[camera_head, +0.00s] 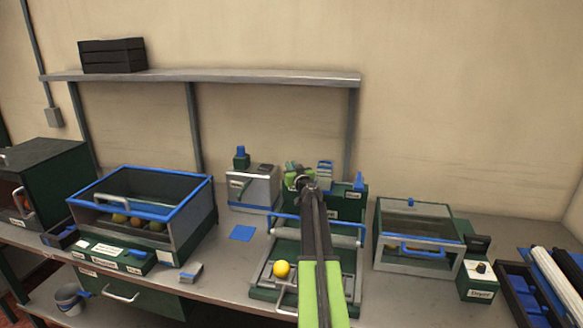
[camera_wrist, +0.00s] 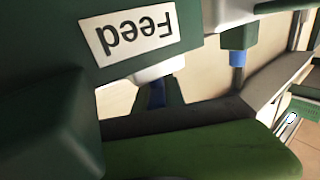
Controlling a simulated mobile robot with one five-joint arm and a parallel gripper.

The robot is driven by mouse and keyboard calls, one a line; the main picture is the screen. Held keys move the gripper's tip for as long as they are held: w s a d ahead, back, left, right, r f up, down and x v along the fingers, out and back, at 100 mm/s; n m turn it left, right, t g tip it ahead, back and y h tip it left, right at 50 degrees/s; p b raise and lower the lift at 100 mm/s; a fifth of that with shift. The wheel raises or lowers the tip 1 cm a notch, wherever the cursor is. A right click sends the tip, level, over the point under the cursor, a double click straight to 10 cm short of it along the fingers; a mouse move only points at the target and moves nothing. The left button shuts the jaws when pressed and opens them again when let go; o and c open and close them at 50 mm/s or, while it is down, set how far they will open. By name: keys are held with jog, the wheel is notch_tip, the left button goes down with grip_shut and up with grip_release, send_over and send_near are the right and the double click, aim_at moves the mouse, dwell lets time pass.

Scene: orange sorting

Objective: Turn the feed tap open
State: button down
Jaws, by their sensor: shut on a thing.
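My gripper (camera_head: 298,175) is at the back of the bench, in front of the green unit (camera_head: 350,205) with blue-topped parts. In the wrist view a white label reading "Feed" (camera_wrist: 128,30) appears upside down on a dark green body. Just below the label are a pale rounded part and a blue piece (camera_wrist: 158,93), close to a bright green finger (camera_wrist: 200,150) of mine. My gripper is shut on the feed tap, but the grip itself is mostly hidden in both views. I cannot tell how far the tap is turned.
A yellow fruit (camera_head: 281,269) lies in the framed tray below my arm. A blue-rimmed bin (camera_head: 190,205) with fruit stands left, a clear-lidded box (camera_head: 415,262) right. A white machine (camera_head: 250,190) stands left of my gripper. A shelf (camera_head: 220,77) runs above.

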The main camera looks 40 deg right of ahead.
jog(key=c, duration=1.4)
grip_release()
jog(key=shift+h, duration=0.3)
